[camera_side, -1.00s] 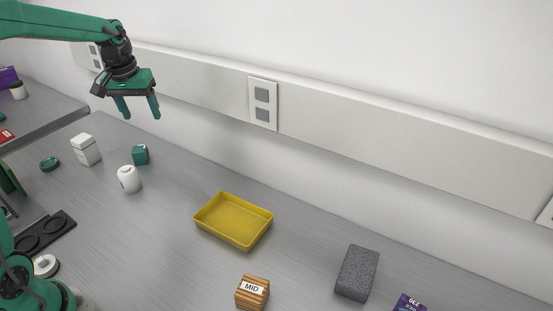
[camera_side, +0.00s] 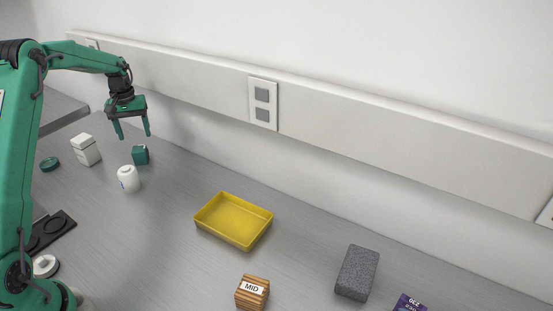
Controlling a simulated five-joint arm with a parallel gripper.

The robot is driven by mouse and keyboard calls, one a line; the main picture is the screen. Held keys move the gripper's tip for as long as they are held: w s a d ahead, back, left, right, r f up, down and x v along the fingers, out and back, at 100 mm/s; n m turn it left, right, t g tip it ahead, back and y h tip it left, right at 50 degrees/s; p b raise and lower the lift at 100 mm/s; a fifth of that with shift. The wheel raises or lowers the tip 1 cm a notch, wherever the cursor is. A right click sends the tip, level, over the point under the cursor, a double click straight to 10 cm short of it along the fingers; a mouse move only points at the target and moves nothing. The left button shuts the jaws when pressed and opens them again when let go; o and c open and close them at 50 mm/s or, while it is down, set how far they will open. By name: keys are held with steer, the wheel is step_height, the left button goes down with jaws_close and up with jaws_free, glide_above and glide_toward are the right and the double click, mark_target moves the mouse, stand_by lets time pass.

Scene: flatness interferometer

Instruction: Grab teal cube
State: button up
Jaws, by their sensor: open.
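The teal cube (camera_side: 140,155) sits on the grey bench at the left, near the wall. My gripper (camera_side: 134,137) points down with its two green fingers spread apart and nothing between them. Its fingertips appear just above the cube in the picture, and there is a gap between them and the cube. I cannot tell from this one view whether the fingers are directly over it.
A white jar (camera_side: 128,179) stands close in front of the cube. A white box (camera_side: 86,149) and a green disc (camera_side: 49,164) are to its left. A yellow tray (camera_side: 233,221), a wooden MID block (camera_side: 252,292) and a grey block (camera_side: 357,272) lie to the right.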

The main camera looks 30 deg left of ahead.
mark_target(139, 148)
steer(key=shift+f, duration=1.3)
steer(key=shift+a+f, duration=0.1)
steer(key=shift+f, duration=2.5)
steer(key=c, duration=1.2)
steer(key=shift+r, duration=0.1)
